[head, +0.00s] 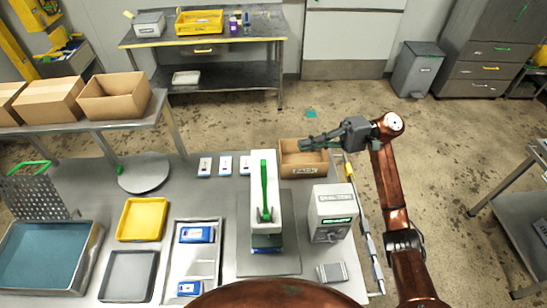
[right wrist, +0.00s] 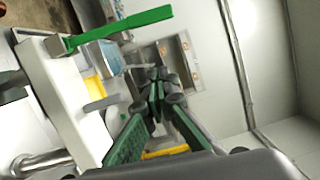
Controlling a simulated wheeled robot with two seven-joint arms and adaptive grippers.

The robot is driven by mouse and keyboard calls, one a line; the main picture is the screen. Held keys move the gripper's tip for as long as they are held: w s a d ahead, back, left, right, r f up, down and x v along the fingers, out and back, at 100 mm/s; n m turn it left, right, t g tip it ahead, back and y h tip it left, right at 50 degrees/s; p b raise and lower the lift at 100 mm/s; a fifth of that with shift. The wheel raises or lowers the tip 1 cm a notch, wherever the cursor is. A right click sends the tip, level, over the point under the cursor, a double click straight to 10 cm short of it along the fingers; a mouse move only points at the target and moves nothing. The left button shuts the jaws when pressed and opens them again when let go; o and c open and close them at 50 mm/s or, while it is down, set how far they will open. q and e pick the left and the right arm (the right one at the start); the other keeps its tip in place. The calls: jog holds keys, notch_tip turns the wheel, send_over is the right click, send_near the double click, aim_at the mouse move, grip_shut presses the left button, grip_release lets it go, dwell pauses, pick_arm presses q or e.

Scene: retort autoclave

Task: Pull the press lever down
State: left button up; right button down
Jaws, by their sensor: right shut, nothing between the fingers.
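The press (head: 257,205) is a tall white block on a grey base plate on the metal table. Its green lever (head: 264,185) lies over the white body in the head view. In the right wrist view the lever (right wrist: 120,28) sticks out from the press body (right wrist: 60,95) at upper left. My right gripper (head: 306,143) is shut and empty, to the right of the lever's far end and apart from it. Its fingertips (right wrist: 158,78) show in the right wrist view, below and right of the lever. My left gripper is not in view.
A cardboard box (head: 302,160) stands below my right gripper in the head view. A white device (head: 331,210) stands right of the press. A yellow tray (head: 142,219) and a metal tray with blue packs (head: 178,265) lie left of it.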

jog(key=shift+s+a, duration=0.1)
jog(key=s+a+p, duration=0.6)
jog(key=a+p, duration=0.1)
jog(key=a, duration=0.2)
jog(key=shift+s+a+r+p, duration=0.15)
jog(key=shift+a+r+p, duration=0.1)
jog(key=shift+a+p, duration=0.05)
dwell(0.4)
